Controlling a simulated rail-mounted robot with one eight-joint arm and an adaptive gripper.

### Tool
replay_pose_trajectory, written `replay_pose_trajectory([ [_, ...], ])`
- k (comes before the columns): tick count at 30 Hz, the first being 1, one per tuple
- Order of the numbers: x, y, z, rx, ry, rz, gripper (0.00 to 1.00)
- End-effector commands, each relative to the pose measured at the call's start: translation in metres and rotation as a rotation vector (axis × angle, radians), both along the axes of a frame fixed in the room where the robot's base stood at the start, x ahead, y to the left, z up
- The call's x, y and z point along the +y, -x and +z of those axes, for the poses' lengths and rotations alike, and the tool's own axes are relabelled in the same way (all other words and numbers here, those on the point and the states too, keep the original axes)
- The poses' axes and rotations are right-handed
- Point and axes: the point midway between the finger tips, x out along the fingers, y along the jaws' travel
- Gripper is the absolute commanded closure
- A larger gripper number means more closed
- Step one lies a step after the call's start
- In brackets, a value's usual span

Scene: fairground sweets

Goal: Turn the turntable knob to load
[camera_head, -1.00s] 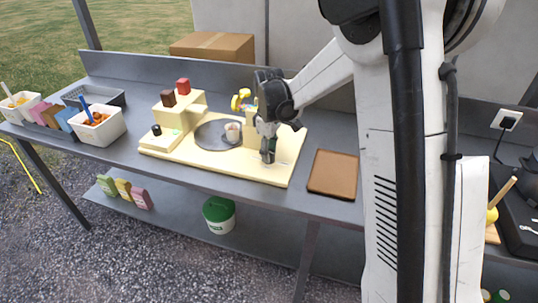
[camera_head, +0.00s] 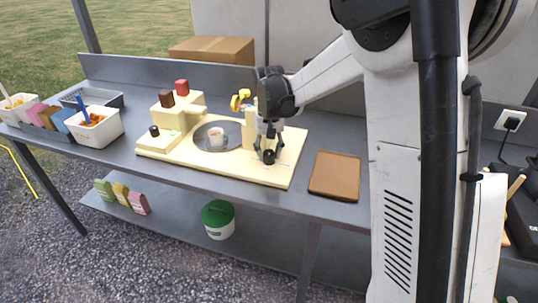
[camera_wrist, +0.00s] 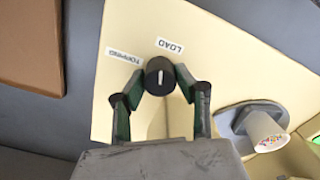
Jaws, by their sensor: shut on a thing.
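The black turntable knob (camera_wrist: 159,78) stands on the cream machine base (camera_wrist: 120,25); it also shows in the head view (camera_head: 268,157). Its white pointer line points almost straight up in the wrist view, close to the LOAD label (camera_wrist: 170,45) and slightly left of it. The TOPPING label (camera_wrist: 124,55) lies further left. My gripper (camera_wrist: 158,80) is shut on the knob, one finger on each side; it also shows in the head view (camera_head: 268,148).
A brown board (camera_head: 335,175) lies right of the machine. Cream blocks with a brown and a red top (camera_head: 181,86) stand behind the turntable. White tubs (camera_head: 94,127) stand at the left. Bare grey table lies in front of the base.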

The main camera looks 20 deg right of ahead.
Motion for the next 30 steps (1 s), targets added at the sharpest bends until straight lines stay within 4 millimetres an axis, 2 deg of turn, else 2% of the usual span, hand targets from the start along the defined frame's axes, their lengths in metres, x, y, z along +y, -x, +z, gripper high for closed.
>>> replay_pose_trajectory([
  [12, -0.0001, -0.0004, 0.0001, -0.001, 0.000, -0.249, 0.97],
  [30, -0.0001, -0.0004, 0.0005, -0.001, 0.000, -0.311, 0.97],
])
